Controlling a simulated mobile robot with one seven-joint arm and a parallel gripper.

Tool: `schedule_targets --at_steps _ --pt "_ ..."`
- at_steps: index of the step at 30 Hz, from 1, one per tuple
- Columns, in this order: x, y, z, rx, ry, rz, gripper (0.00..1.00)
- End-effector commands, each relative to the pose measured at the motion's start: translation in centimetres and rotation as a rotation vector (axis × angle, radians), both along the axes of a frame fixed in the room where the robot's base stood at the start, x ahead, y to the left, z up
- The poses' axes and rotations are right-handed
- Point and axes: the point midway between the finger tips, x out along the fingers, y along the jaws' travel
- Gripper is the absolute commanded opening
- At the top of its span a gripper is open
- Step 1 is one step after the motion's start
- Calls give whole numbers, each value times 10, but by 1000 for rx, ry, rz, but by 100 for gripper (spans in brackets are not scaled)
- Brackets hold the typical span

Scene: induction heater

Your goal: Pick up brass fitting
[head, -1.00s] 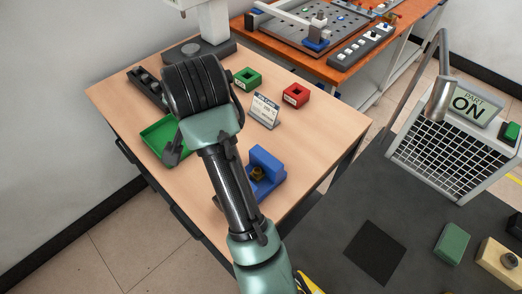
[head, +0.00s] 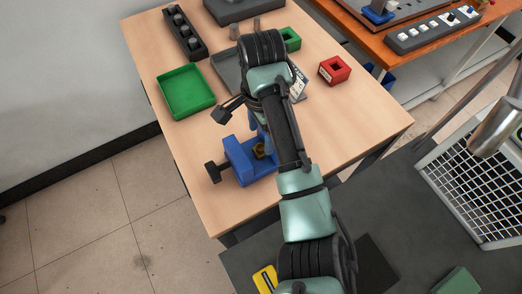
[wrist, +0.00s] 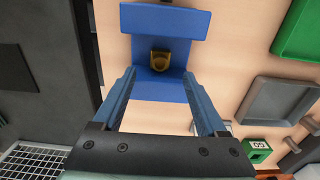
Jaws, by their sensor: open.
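The brass fitting (head: 260,150) is small and gold-coloured and sits in a blue vise-like fixture (head: 240,168) near the front of the wooden table. In the wrist view the brass fitting (wrist: 161,61) lies on the blue fixture (wrist: 160,88), roughly centred between the fingertips and slightly beyond them. My gripper (wrist: 159,75) is open and empty, with one blue finger on each side in the picture. In the head view my arm partly hides my gripper (head: 257,130), which is close to the fixture. Contact with the fitting cannot be told.
A green tray (head: 187,92) lies behind the fixture, with a dark rack (head: 184,37) beyond it. A grey tray (head: 228,66), a red block (head: 334,70) and a green block (head: 290,39) stand farther back. The table right of the fixture is mostly clear.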

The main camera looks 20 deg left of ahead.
Motion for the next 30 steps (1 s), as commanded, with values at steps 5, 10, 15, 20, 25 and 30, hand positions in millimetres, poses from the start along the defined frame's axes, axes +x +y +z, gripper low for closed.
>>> schedule_targets --at_steps 5,10,15,20,25,30 --pt "0 -1 -14 -1 -1 -1 75" --pt "-3 0 -40 -1 0 -1 75" --pt "-2 1 -58 1 -2 0 75" --pt "-2 1 -59 0 -3 0 75" --pt "-2 1 -59 0 -3 1 61" --pt "-2 1 -59 0 -3 1 30"
